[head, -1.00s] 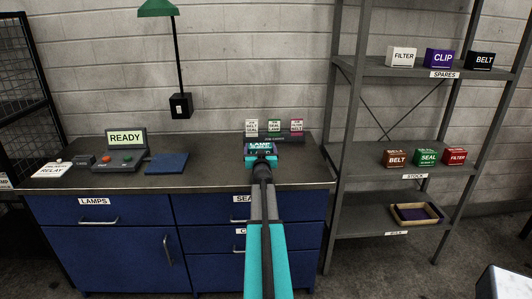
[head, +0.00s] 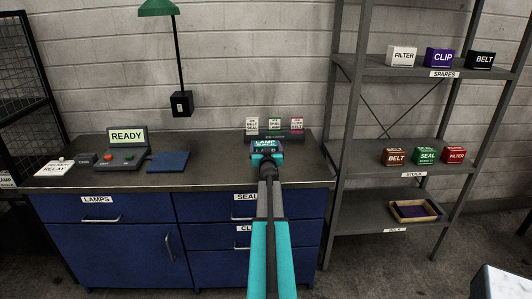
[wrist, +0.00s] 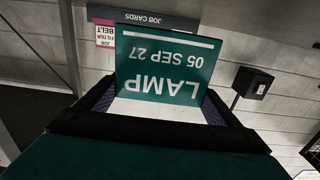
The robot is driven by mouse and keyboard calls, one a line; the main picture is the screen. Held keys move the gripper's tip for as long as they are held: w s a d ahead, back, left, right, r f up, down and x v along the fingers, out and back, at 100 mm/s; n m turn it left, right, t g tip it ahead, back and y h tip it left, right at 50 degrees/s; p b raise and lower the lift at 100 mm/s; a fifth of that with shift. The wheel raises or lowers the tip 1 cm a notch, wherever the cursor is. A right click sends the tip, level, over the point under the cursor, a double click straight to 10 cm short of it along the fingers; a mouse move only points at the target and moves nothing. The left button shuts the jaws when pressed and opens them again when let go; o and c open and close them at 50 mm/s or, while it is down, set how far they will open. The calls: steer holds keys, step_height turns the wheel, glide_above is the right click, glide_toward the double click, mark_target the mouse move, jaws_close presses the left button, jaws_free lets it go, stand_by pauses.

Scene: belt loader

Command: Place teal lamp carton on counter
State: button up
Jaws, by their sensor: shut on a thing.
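The teal lamp carton (head: 264,142) is at the end of my arm, over the right part of the dark counter (head: 215,172). In the wrist view the carton (wrist: 165,65) fills the middle, its LAMP 05 SEP 27 label upside down. My gripper (head: 266,154) is shut on the carton. Whether the carton's underside touches the counter cannot be told, as my gripper and arm hide it from the head view.
A job card holder (head: 280,135) with three cards stands behind the carton. A blue pad (head: 168,162) and a READY console (head: 124,152) are to the left. Counter between pad and gripper is clear. A shelf rack (head: 410,152) with boxes stands to the right.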

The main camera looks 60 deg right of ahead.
steer(key=shift+f, duration=1.75)
steer(key=shift+f, duration=0.15)
steer(key=o, duration=1)
steer(key=shift+s+d, duration=0.1)
steer(key=shift+r, duration=0.2)
steer(key=shift+s+a+f, duration=0.1)
steer(key=shift+s+a, duration=0.15)
steer(key=shift+a, duration=0.2)
steer(key=shift+b+v, duration=1.1)
steer(key=shift+v, duration=4.4)
